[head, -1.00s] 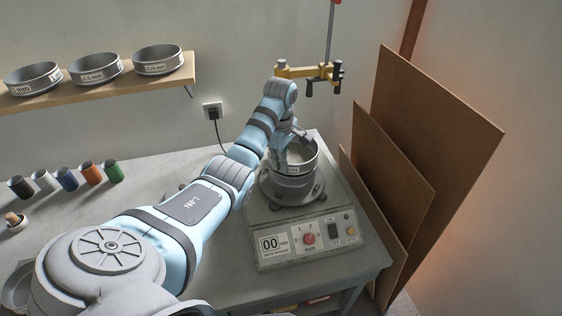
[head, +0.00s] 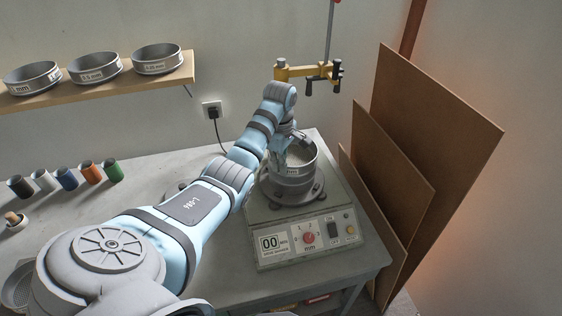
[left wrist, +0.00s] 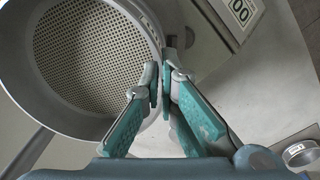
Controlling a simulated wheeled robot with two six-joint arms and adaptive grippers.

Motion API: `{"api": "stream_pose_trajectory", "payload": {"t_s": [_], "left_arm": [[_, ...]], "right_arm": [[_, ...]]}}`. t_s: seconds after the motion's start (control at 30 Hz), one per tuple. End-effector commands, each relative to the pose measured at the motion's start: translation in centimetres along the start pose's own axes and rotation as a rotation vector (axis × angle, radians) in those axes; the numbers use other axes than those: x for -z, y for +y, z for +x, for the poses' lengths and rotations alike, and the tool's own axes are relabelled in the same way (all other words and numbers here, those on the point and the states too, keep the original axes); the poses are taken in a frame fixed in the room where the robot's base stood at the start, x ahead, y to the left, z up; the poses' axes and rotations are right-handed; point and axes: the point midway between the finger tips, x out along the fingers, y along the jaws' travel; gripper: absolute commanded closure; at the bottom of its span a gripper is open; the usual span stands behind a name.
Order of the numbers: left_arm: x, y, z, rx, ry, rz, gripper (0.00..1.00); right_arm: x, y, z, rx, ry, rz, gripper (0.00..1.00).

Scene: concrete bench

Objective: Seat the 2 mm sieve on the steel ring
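The 2 mm sieve (head: 301,165) is a round grey metal pan with a pale label on its front. It sits level directly above the steel ring (head: 290,191) on the shaker. Whether it touches the ring or a thin gap is left, I cannot tell. My left gripper (head: 283,141) is shut on the sieve's wall at its left side. In the left wrist view, the gripper's teal fingers (left wrist: 159,82) pinch the rim, one inside and one outside, and the perforated mesh (left wrist: 92,55) shows empty. The ring is hidden there. My right gripper is not in view.
The shaker (head: 340,212) has a 00 display and a red knob. A yellow clamp (head: 308,73) on a rod stands behind. Brown boards (head: 440,150) lean at the right. Several coloured jars (head: 67,180) line the bench's left. Three sieves stand on the shelf (head: 105,88).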

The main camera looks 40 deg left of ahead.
Motion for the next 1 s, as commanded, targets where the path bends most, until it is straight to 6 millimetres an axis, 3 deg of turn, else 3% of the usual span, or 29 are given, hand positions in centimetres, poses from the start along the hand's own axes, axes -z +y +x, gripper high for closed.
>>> {"api": "stream_pose_trajectory", "payload": {"t_s": [0.03, 0.2, 0.7, 1.0], "left_arm": [[0.0, 0.0, 0.0, -0.001, 0.000, 0.000, 1.00], [0.0, 0.0, 0.0, -0.001, 0.000, 0.000, 0.72], [0.0, 0.0, -0.1, 0.000, 0.000, 0.000, 0.72], [0.4, 0.0, -2.3, -0.002, 0.000, -0.004, 0.72]], "right_arm": [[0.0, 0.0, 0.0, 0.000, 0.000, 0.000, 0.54], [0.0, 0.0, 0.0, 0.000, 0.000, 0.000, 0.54], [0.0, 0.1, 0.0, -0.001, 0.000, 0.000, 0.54], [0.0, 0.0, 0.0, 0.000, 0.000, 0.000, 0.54]]}}
